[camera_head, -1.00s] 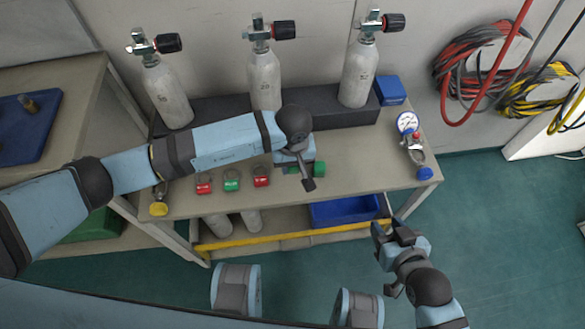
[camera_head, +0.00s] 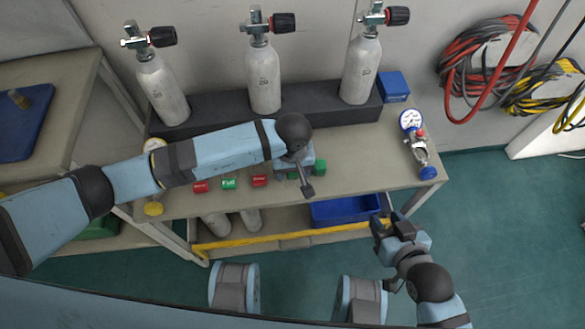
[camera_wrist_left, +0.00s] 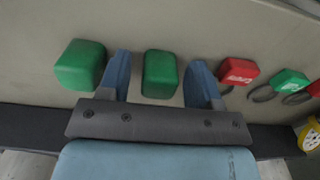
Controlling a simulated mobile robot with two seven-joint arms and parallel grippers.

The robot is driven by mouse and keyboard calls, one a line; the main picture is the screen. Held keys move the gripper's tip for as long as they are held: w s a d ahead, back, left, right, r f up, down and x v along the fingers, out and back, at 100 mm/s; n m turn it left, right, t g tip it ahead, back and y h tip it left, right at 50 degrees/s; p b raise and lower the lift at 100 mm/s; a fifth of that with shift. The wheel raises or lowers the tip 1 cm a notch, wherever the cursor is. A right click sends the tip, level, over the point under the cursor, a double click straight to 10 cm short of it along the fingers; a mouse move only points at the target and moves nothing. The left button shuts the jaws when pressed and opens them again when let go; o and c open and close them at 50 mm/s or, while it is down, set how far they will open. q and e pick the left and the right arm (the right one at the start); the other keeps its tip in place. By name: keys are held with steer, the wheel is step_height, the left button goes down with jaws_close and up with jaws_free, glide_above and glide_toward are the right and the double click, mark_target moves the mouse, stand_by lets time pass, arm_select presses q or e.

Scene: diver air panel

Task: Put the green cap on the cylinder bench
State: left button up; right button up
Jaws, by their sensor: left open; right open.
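Two green caps show on the cylinder bench (camera_head: 370,150), a grey-beige table. One green cap (camera_wrist_left: 160,74) lies between the spread fingers of my left gripper (camera_wrist_left: 168,78) in the left wrist view, with gaps on both sides. The other green cap (camera_wrist_left: 80,65) is outside the fingers, to the left; it shows in the head view (camera_head: 320,167) just right of the gripper. My left gripper (camera_head: 300,182) is open, low over the bench's front part, and hides most of the first cap there. My right gripper (camera_head: 381,230) is open and empty in front of the bench.
Three grey cylinders (camera_head: 264,80) stand along the back in a dark block. Red tags (camera_head: 200,187) and a green tag (camera_head: 229,184) lie left of my left gripper. A gauge (camera_head: 411,120) is at the right end. A blue bin (camera_head: 345,211) sits below.

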arm_select(q)
steer(key=shift+r, duration=0.3)
step_height(320, 180, up, 12)
steer(key=p, duration=0.6)
steer(key=s+d+r+n+g+h, duration=0.1)
steer(key=s+d+n+g+h, duration=0.3)
steer(key=s+d+h, duration=0.4)
steer(key=s+d+r+n+t+h, duration=0.25)
steer(key=d+r+n+h, duration=0.25)
steer(key=r+n+h, duration=0.8)
steer(key=w+a+f+n+t+y, duration=0.35)
steer(key=a+n+t+y, duration=0.4)
steer(key=n, duration=1.05)
steer(key=w+a+f+n+t+y, duration=0.35)
steer(key=a+n+t, duration=0.65)
steer(key=n, duration=0.8)
steer(key=s+a+f+n+g+y, duration=0.5)
steer(key=s+a+f+n, duration=0.5)
steer(key=f+n, duration=0.3)
steer(key=shift+f+n+y, duration=0.35)
steer(key=shift+n+y, duration=0.05)
steer(key=shift+y, duration=0.3)
arm_select(e)
steer(key=shift+s+d+r+g, duration=0.1)
steer(key=shift+d+r+g, duration=0.1)
steer(key=shift+r, duration=0.2)
steer(key=shift+s+d+r+g, duration=0.1)
steer(key=shift+d+r+g, duration=0.1)
steer(key=shift+r, duration=0.2)
